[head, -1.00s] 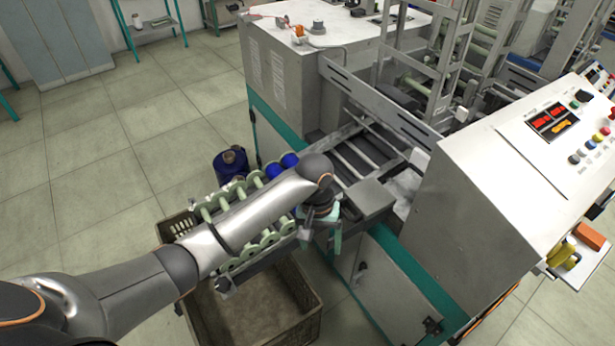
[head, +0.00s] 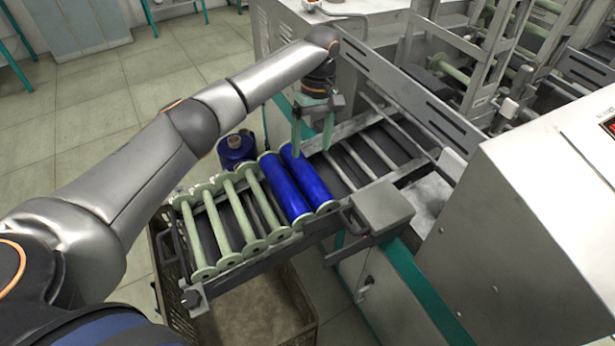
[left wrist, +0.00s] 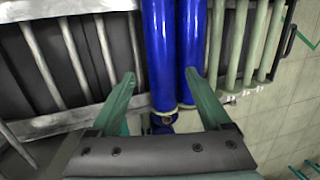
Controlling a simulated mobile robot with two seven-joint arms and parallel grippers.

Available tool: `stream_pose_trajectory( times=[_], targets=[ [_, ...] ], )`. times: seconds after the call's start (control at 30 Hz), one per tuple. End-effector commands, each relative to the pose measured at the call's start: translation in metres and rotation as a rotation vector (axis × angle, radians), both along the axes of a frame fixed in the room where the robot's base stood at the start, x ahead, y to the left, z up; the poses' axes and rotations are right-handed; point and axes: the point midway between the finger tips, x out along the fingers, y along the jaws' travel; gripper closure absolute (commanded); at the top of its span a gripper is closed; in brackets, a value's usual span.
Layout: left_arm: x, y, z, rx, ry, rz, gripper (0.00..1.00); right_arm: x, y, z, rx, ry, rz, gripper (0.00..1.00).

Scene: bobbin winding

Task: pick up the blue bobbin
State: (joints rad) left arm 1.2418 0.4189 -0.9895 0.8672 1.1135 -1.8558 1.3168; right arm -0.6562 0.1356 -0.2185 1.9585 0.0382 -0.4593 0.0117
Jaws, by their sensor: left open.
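Two blue bobbins lie side by side on the rack, the right one (head: 306,178) nearest the machine and the left one (head: 284,188) beside the empty green bobbins. My left gripper (head: 312,152) is open and empty, pointing down above the far end of the right blue bobbin. In the left wrist view the gripper (left wrist: 163,82) has its fingers spread, with the blue bobbins (left wrist: 158,50) showing between and beyond them. No contact with a bobbin is visible. My right gripper is in neither view.
Several empty green bobbins (head: 222,222) fill the left part of the rack. A crate (head: 309,333) stands on the floor below it. A dark blue container (head: 236,150) stands behind the rack. The machine's control cabinet (head: 530,220) is on the right.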

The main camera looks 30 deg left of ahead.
Motion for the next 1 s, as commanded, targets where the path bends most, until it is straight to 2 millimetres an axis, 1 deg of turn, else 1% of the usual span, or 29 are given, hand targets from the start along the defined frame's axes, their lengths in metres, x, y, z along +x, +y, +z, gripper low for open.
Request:
stream_pose_trajectory(
  times=[0.03, 0.1, 0.27, 0.5, 0.6, 0.87, 0.97, 1.0],
  targets=[
    [-0.002, 0.000, -0.009, 0.000, 0.001, -0.001, 0.19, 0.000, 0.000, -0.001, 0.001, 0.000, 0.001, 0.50],
    [-0.003, 0.000, -0.016, 0.000, 0.000, -0.001, 0.19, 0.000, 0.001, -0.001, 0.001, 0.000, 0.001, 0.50],
    [-0.005, 0.000, -0.026, 0.001, -0.001, -0.001, 0.19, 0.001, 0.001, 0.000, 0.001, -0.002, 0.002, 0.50],
    [-0.013, 0.003, -0.061, 0.000, 0.001, -0.003, 0.19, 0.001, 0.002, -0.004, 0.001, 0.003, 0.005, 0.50],
    [-0.014, 0.003, -0.070, 0.000, -0.001, -0.003, 0.19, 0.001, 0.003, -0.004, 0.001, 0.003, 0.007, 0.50],
    [-0.015, 0.003, -0.074, 0.001, 0.002, -0.003, 0.19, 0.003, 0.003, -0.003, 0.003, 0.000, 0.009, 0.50],
    [-0.016, 0.003, -0.075, 0.000, 0.003, -0.002, 0.28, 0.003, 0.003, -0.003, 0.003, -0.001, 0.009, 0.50],
    [-0.016, 0.003, -0.076, 0.000, 0.003, -0.003, 0.33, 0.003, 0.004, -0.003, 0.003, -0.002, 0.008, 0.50]
  ],
)
